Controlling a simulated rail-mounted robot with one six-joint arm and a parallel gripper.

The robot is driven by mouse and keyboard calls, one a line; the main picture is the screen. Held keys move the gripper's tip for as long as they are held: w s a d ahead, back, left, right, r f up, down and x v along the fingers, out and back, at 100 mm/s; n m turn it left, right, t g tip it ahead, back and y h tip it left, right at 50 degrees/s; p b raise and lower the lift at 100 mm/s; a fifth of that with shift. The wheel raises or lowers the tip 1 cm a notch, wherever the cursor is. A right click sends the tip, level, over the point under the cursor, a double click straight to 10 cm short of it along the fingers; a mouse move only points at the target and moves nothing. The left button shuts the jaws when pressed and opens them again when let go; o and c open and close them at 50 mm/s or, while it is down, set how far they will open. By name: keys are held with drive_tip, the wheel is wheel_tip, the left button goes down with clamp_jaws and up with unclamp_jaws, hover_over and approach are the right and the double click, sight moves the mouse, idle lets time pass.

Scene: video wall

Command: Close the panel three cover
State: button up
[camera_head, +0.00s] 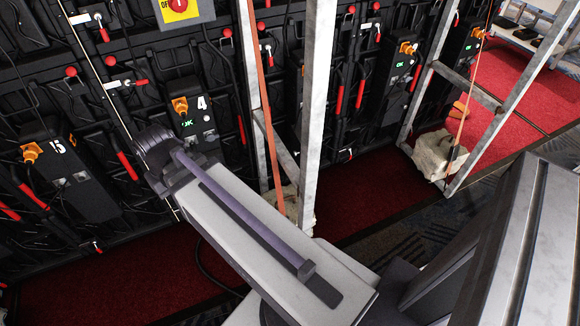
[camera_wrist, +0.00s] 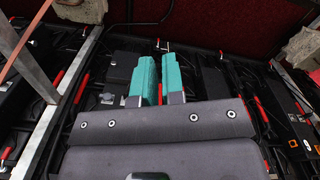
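The panel three cover cannot be picked out surely. Between the box marked 4 (camera_head: 200,102) and a box with an orange plug (camera_head: 405,48), another dark box (camera_head: 297,85) is mostly hidden behind a metal post; its number is not readable. In the head view my arm reaches up and left towards box 4, and my gripper is hidden there. In the wrist view the two teal fingers of my gripper (camera_wrist: 159,78) stand close together with a narrow gap. A bit of red shows at that gap; whether it is held or lies behind is unclear.
A box marked 5 (camera_head: 70,165) is at left. Metal posts (camera_head: 318,90) of a frame stand before the wall, with an orange strap (camera_head: 262,100). A pale sandbag (camera_head: 438,155) weighs down the right frame. Red carpet (camera_head: 370,190) is open below.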

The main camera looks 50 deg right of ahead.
drive_tip(key=w+d+f+b, duration=0.1)
drive_tip(key=d+f+b, duration=0.2)
drive_tip(key=f+b, duration=0.2)
drive_tip(key=w+d+f+h+b, duration=0.1)
drive_tip(key=d+f+b, duration=0.3)
drive_tip(key=f, duration=0.4)
drive_tip(key=w+d+f+h+b, duration=0.1)
drive_tip(key=w+d+f+b, duration=0.2)
drive_tip(key=f+b, duration=0.3)
drive_tip(key=shift+w+d+f+m+g, duration=0.25)
drive_tip(key=shift+d+f+m+g, duration=0.05)
drive_tip(key=shift+d+f, duration=0.3)
clamp_jaws()
drive_tip(key=n+g+h+b, duration=0.6)
drive_tip(key=n+h+b, duration=0.6)
drive_tip(key=b, duration=1.5)
approach(297, 150)
drive_tip(key=s+n+y, duration=0.2)
drive_tip(key=s+d+p, duration=0.1)
drive_tip(key=s+d, duration=0.1)
drive_tip(key=shift+d, duration=0.35)
drive_tip(key=shift+s, duration=0.1)
